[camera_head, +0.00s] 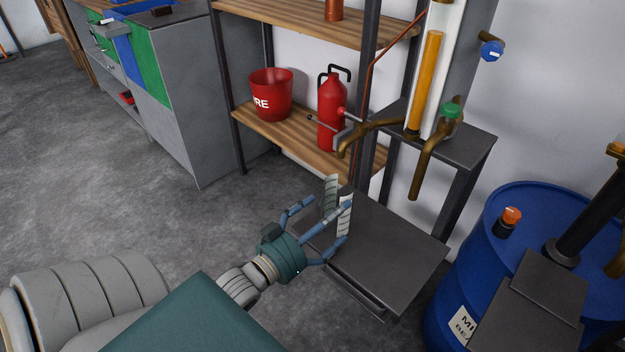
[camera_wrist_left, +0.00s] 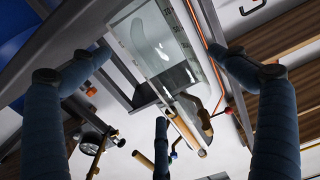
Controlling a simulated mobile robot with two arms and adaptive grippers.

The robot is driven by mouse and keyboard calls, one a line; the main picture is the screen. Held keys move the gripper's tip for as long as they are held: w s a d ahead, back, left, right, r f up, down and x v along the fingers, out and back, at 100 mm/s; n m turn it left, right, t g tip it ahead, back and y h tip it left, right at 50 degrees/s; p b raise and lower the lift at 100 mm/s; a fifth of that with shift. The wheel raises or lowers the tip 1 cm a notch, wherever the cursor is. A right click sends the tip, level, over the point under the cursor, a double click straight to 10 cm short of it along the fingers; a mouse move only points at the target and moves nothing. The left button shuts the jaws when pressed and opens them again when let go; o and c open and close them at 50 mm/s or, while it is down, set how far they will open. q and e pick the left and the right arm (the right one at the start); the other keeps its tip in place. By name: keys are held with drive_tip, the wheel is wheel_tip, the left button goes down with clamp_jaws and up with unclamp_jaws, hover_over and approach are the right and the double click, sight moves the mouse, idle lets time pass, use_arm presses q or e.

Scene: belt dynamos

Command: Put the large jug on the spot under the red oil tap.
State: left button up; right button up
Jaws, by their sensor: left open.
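A red knob (camera_wrist_left: 228,110) also shows in the left wrist view. Below the taps is a dark metal platform (camera_head: 395,245); no marked spot shows on its bare part. My left gripper (camera_head: 338,208) is open and empty, over the platform's left side and below the brass spout. It hides part of the platform. My right gripper is not in view.
A green-handled tap (camera_head: 450,111) and blue knob (camera_head: 490,51) are to the right. A blue drum (camera_head: 450,300) stands right of the platform. The wooden shelf (camera_head: 305,137) behind holds a red bucket (camera_head: 272,95) and red extinguisher-like bottle (camera_head: 331,115). Floor at left is clear.

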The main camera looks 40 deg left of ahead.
use_arm(q)
drive_tip(key=s, duration=0.8)
drive_tip(key=shift+s+a+p, duration=0.25)
drive_tip(key=shift+a+p, duration=0.05)
drive_tip(key=shift+p, duration=0.15)
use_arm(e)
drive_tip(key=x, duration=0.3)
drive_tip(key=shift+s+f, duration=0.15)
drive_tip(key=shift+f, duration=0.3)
